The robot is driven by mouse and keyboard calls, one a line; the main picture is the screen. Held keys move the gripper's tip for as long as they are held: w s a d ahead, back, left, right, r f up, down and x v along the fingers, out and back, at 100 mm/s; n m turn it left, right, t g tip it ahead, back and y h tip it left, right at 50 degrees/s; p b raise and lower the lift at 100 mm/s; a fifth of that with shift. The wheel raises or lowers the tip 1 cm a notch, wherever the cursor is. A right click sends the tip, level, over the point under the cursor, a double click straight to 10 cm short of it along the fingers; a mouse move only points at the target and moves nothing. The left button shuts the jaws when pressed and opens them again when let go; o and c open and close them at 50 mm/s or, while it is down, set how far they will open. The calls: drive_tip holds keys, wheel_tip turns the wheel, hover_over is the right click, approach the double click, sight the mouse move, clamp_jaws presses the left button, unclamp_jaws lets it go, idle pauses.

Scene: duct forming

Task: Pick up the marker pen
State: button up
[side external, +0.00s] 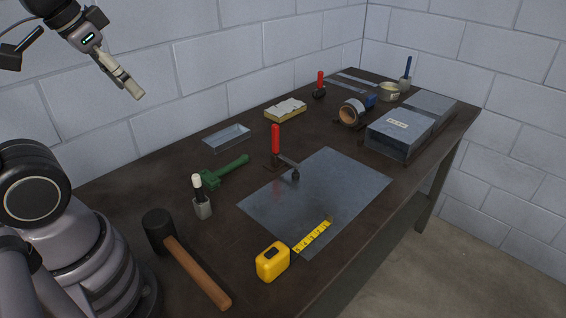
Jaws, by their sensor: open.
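The marker pen (198,187), dark with a white top end, stands upright in a small grey holder (203,208) on the left part of the dark workbench. Its lower end is hidden in the holder. My gripper (133,89) is in the upper left, high above the bench and apart from the pen, up and to the left of it in the picture. It is open, seen nearly edge-on, with nothing visible in it.
A green tool (225,172) lies just behind the holder, and a mallet (190,262) lies in front. A metal sheet (345,195), red-handled clamp (276,140) and yellow tape measure (272,262) are to the right. A shallow clear tray (228,138) lies farther back.

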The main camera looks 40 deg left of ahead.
drive_tip(key=w+a+f+g, duration=0.3)
drive_tip(key=w+f, duration=0.4)
drive_tip(key=w, duration=0.1)
drive_tip(key=n+g, duration=0.2)
hover_over(198, 189)
drive_tip(key=f, duration=1.3)
drive_tip(key=shift+w+a, duration=0.1)
drive_tip(key=shift+a, duration=0.1)
wheel_tip(198, 189, down, 8)
drive_tip(key=f, duration=0.5)
drive_tip(key=shift+w+a+f, duration=0.15)
drive_tip(key=shift+a+f, duration=0.1)
drive_tip(key=shift+f, duration=0.05)
drive_tip(key=shift+c, duration=0.3)
clamp_jaws()
